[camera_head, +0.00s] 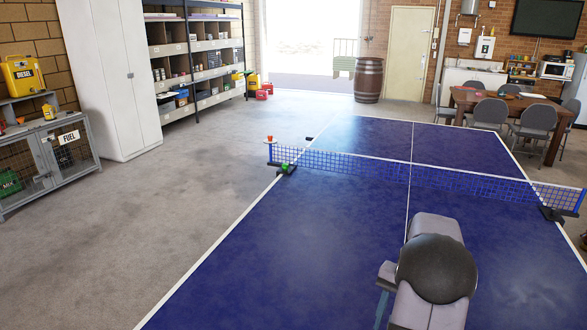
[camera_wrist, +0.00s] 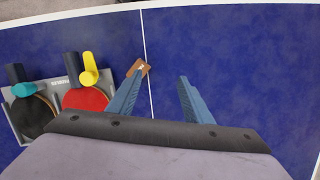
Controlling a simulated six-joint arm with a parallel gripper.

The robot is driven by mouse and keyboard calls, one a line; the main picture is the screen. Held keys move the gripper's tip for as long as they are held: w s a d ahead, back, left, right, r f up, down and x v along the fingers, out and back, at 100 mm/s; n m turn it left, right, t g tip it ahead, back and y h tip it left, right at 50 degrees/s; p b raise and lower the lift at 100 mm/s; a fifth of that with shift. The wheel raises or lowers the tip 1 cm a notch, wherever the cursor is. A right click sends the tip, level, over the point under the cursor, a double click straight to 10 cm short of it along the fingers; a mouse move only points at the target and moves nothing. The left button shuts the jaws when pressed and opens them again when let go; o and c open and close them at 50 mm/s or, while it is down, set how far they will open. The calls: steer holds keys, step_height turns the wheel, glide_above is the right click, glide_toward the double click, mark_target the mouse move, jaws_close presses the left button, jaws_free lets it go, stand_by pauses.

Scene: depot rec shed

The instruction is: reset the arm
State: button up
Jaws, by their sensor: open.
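My gripper (camera_wrist: 157,78) is open in the wrist view. Its two blue fingers stand apart with nothing between them, above the blue table tennis table (camera_wrist: 235,60). In the head view, my arm rises over the near part of the same table (camera_head: 290,240). Most of my gripper is hidden there behind the arm. A small brown card-like piece (camera_wrist: 138,68) lies on the table just beside the left fingertip, near the white centre line. I cannot tell whether they touch.
Left in the wrist view, a grey tray (camera_wrist: 60,82) holds a red paddle (camera_wrist: 85,99) and a black paddle (camera_wrist: 30,116). A net (camera_head: 365,172) crosses the table. An orange cup-like piece (camera_head: 269,139) stands by its left end. Floor left of the table is clear.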

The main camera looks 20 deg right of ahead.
steer(key=w+a+n+h, duration=0.15)
steer(key=a+n, duration=0.35)
steer(key=a, duration=1)
steer(key=s+a+n, duration=0.3)
steer(key=s+a, duration=0.1)
steer(key=a, duration=0.3)
steer(key=s+a+f+n+t, duration=0.1)
steer(key=s+a+n, duration=0.2)
steer(key=a, duration=0.3)
steer(key=shift+s+a+f+n+h, duration=0.25)
steer(key=shift+s+a+n+h, duration=0.1)
steer(key=shift+s+n+h, duration=0.1)
